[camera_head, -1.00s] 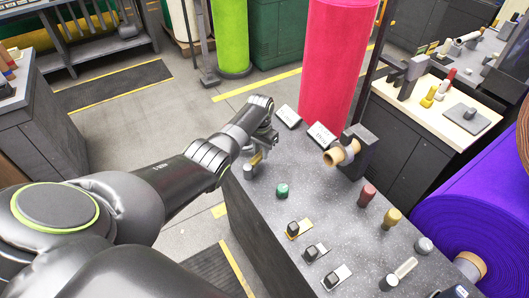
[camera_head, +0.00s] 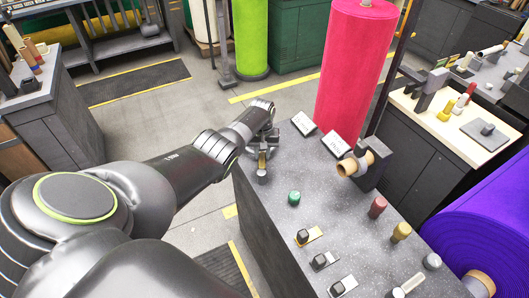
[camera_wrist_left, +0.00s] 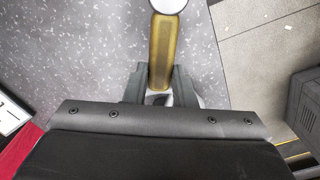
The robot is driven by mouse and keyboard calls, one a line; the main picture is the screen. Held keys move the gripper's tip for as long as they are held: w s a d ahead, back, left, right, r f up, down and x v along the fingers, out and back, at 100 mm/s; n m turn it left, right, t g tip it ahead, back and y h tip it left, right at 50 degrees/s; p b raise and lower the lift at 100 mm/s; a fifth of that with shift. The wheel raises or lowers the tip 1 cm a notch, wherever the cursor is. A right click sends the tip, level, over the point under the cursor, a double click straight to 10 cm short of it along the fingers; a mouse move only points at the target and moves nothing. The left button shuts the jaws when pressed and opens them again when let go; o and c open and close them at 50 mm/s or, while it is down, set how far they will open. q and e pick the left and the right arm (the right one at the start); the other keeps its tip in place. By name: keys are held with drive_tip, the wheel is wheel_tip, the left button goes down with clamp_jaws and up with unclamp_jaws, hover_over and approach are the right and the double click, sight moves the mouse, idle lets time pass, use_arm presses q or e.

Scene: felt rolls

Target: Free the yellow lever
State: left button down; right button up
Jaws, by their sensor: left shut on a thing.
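The yellow lever (camera_head: 262,160) stands at the far left edge of the grey speckled bench top (camera_head: 330,205), on a small grey base. In the left wrist view the lever (camera_wrist_left: 161,48) is a long yellow bar with a round pale metal end at the top of the picture. My left gripper (camera_head: 265,143) is at the lever, and its two dark fingers (camera_wrist_left: 160,85) are shut on either side of the bar. The lever's far end between the fingers is partly hidden. My right gripper is in neither view.
On the bench are a green knob (camera_head: 294,198), several small black switches, and red (camera_head: 377,207) and yellow (camera_head: 401,231) knobs. A bracket with a cardboard tube (camera_head: 355,164) stands near a tall pink roll (camera_head: 352,70). A purple roll (camera_head: 480,215) lies right. Open floor lies left of the bench.

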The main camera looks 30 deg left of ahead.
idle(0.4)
use_arm(q)
drive_tip(key=c, duration=1.2)
unclamp_jaws()
drive_tip(key=shift+a, duration=0.1)
drive_tip(key=shift+r, duration=0.45)
wheel_tip(320, 180, up, 5)
drive_tip(key=shift+f+p, duration=0.1)
drive_tip(key=shift+p, duration=0.9)
wheel_tip(320, 180, up, 12)
drive_tip(key=b, duration=0.1)
drive_tip(key=shift+f, duration=0.15)
